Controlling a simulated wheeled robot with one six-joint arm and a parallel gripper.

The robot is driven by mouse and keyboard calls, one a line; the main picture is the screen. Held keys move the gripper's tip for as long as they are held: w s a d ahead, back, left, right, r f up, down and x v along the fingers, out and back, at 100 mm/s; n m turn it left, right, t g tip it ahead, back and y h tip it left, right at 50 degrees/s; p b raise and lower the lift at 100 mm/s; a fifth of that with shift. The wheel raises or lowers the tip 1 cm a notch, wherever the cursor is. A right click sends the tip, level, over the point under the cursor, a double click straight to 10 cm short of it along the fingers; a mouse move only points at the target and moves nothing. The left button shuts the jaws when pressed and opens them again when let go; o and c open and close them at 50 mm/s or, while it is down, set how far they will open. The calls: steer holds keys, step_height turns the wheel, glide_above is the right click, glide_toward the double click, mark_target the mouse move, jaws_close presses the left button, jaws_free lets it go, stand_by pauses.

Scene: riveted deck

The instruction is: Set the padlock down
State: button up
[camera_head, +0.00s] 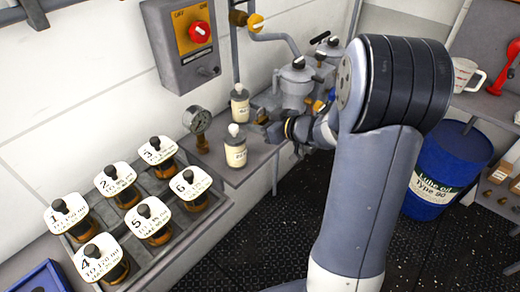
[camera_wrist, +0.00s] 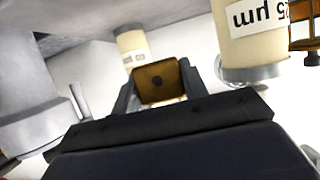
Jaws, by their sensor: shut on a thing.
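The padlock (camera_wrist: 158,82) shows in the wrist view as a square brass-brown body with a dark round spot in its face. My gripper (camera_wrist: 160,88) is shut on it, one dark finger on each side. Its shackle is hidden from this side. In the head view my gripper (camera_head: 268,128) is over the grey bench beside the cream canisters, and the padlock cannot be made out clearly there. Whether the padlock touches any surface cannot be told.
Two cream canisters (camera_head: 235,154) stand left of my gripper; a large labelled one (camera_wrist: 250,35) is close in the wrist view. A pressure gauge (camera_head: 197,120) and a rack of numbered jars (camera_head: 215,205) lie further left. Grey filter housings (camera_head: 296,84) stand behind.

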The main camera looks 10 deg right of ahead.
mark_target(261, 147)
step_height(261, 147, down, 7)
steer(key=shift+f+b, duration=0.1)
steer(key=shift+b, duration=0.6)
steer(key=shift+f, duration=0.1)
steer(key=o, duration=1)
steer(key=shift+r, duration=0.25)
steer(key=p+v, duration=0.1)
steer(key=v, duration=1.1)
steer(key=shift+s+f, duration=0.1)
steer(key=shift+f, duration=0.05)
